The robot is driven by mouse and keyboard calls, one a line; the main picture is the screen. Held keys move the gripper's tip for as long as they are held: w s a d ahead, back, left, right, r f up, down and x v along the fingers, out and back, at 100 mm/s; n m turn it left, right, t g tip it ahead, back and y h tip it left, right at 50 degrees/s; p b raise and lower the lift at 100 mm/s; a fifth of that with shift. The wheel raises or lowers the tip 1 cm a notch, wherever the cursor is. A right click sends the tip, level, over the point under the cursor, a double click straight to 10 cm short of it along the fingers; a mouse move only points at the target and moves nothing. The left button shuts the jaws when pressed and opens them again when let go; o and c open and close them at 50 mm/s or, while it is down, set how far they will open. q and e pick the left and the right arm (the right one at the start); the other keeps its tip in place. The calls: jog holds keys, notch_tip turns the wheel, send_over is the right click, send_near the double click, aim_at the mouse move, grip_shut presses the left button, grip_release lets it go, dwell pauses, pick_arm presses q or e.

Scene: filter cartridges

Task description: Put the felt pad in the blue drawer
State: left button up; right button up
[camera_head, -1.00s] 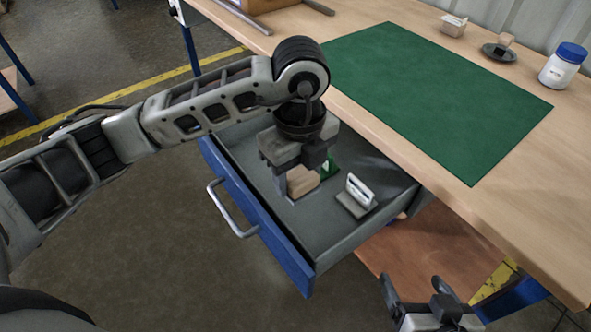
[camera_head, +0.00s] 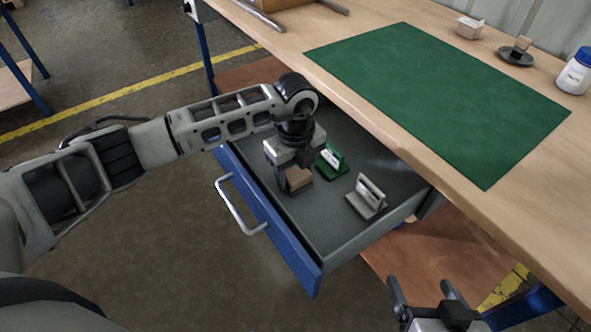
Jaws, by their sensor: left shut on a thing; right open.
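The blue drawer (camera_head: 268,222) is pulled out from under the workbench, with its blue front and light handle toward the lower left. My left gripper (camera_head: 296,177) points down inside the drawer, near its front end, and is shut on a tan, block-like piece (camera_head: 299,179), which appears to be the felt pad. The gripper hides part of the piece; I cannot tell whether it touches the drawer floor. My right gripper (camera_head: 430,300) is open and empty at the bottom edge of the view, outside the drawer.
In the drawer, a green-based piece (camera_head: 331,162) stands close to my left gripper, and a grey-based piece (camera_head: 367,198) stands further right. On the bench are a green mat (camera_head: 440,95), a small box (camera_head: 469,27), a dark dish (camera_head: 515,57) and a blue-lidded jar (camera_head: 573,78).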

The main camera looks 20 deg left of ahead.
aim_at(295, 172)
pick_arm(q)
jog(key=shift+f, duration=0.2)
jog(key=o, duration=1)
jog(key=shift+r, duration=0.1)
jog(key=shift+c, duration=0.2)
pick_arm(e)
jog(key=shift+f, duration=0.1)
pick_arm(q)
jog(key=shift+r, duration=0.5)
notch_tip(295, 172, up, 11)
jog(key=shift+r+p, duration=0.15)
jog(key=shift+p, duration=0.2)
pick_arm(e)
jog(key=shift+s, duration=0.1)
